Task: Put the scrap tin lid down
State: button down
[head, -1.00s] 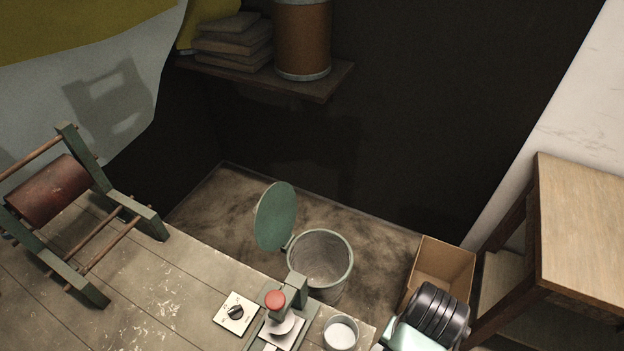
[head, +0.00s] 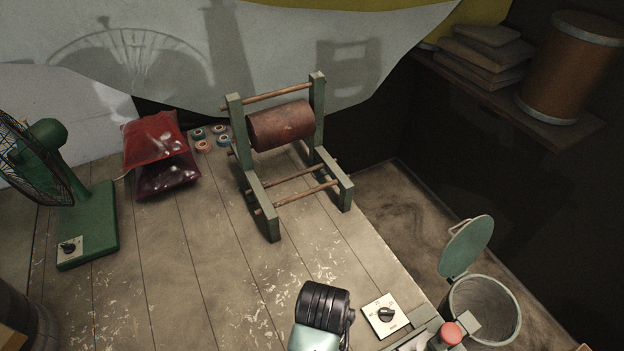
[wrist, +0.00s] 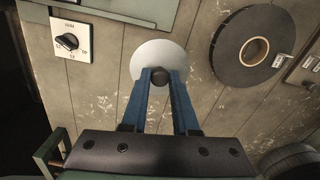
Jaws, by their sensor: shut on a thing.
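The scrap tin lid (wrist: 153,52) is a pale round disc with a dark knob, seen in the wrist view. My gripper (wrist: 160,77) has its two blue fingers shut on the knob, with the disc beyond the fingertips. The disc is over the plank bench top; I cannot tell whether it touches the wood. In the head view my arm shows at the bottom middle, and the fingers and lid are hidden. A round dark container (wrist: 292,162) is cut off at the lower right of the wrist view.
A dark tape roll (wrist: 255,52) lies right of the lid, a dial plate (wrist: 70,41) upper left. The head view shows a roller stand (head: 282,126), a fan (head: 88,220), red bags (head: 158,138) and a bin (head: 486,308) with its green lid raised.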

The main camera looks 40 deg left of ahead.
jog(key=s+a+f+n, duration=0.2)
jog(key=s+a+n, duration=0.3)
jog(key=n, duration=0.2)
jog(key=shift+s+f, duration=0.15)
jog(key=shift+f, duration=4.8)
jog(key=shift+f, duration=0.1)
jog(key=c, duration=0.7)
grip_release()
